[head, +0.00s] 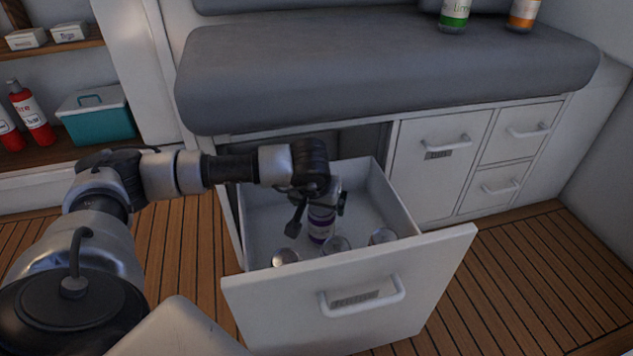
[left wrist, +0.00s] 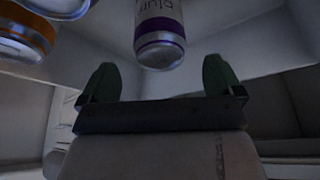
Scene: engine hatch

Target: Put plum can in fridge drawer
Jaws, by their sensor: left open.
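The plum can (head: 321,226), white with a purple band, is inside the open fridge drawer (head: 345,292), behind several other cans. It looks upright. My left gripper (head: 317,212) is low over the drawer at the plum can, with its fingers spread to either side in the head view. In the left wrist view the plum can (left wrist: 160,35) appears upside down at the top, just beyond and between the open fingers (left wrist: 160,80), with a visible gap on both sides. Whether its base rests on the drawer floor is hard to see. My right gripper is not shown.
Silver-topped cans (head: 335,245) stand near the drawer front. An orange-banded can (left wrist: 28,35) is close by in the left wrist view. The drawer's right rear is clear.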

